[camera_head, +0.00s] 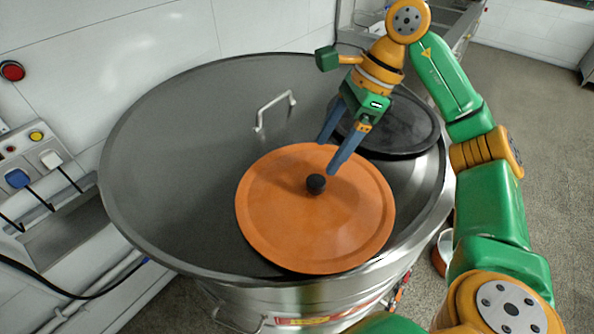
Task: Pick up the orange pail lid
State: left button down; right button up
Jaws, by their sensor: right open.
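The orange pail lid (290,222) is a round disc with a black knob (316,184) at its middle. It lies at the front right of the large steel vessel's top, inside the rim. My right gripper (329,156) is open, its two blue fingers pointing down at the lid's far part, just behind the knob. I see nothing between the fingers. Whether the fingertips touch the lid I cannot tell. My left gripper is not in view.
A black round lid (405,126) lies behind the orange one, partly hidden by my right gripper. The steel vessel (165,160) has a raised rim and a metal handle (273,108). A wall panel with plugs (35,165) is at left.

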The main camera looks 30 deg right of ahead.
aim_at(316, 180)
jog(key=f, duration=0.1)
jog(key=s+a+f, duration=0.1)
jog(key=s+f+p, duration=0.1)
jog(key=shift+a+f, duration=0.3)
jog(key=shift+a, duration=0.1)
jog(key=shift+w+a+f, duration=0.15)
jog(key=shift+w+f, duration=0.1)
jog(key=shift+f, duration=0.25)
jog(key=shift+w+a+f, duration=0.1)
jog(key=shift+w+f, duration=0.1)
jog(key=shift+f, duration=0.25)
jog(key=shift+w+f, duration=0.15)
jog(key=shift+w, duration=0.15)
jog(key=shift+s, duration=0.2)
jog(key=c, duration=1)
grip_shut()
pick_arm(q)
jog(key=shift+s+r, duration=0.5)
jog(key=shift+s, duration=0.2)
pick_arm(e)
jog(key=shift+w, duration=0.1)
